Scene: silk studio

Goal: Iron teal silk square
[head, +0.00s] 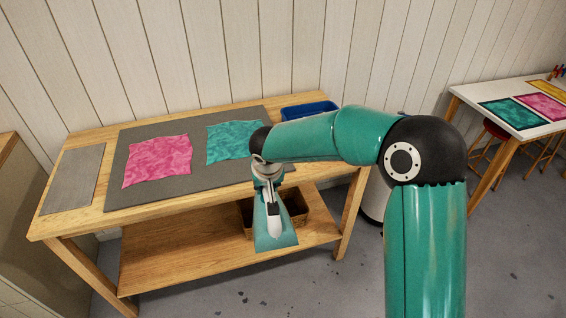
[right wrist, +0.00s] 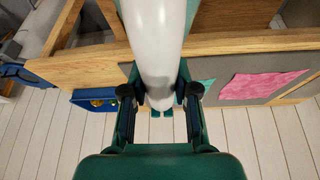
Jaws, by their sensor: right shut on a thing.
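The teal silk square (head: 228,142) lies on the right part of the grey mat (head: 190,188) and looks slightly wrinkled; the arm is near its right edge. My right gripper (head: 268,178) is shut on the iron (head: 275,238), which has a white handle and a teal base. The iron hangs in the air at the table's front edge, in front of and to the right of the teal square. In the right wrist view the white handle (right wrist: 158,60) sits between the fingers (right wrist: 160,98) and hides most of the teal square. My left gripper is not in view.
A pink silk square (head: 157,160) lies left on the mat. A grey plate (head: 75,178) is at the table's left end, a blue tray (head: 309,110) at its back right. A wooden box (head: 294,206) stands on the lower shelf. A white table (head: 532,88) with silks stands far right.

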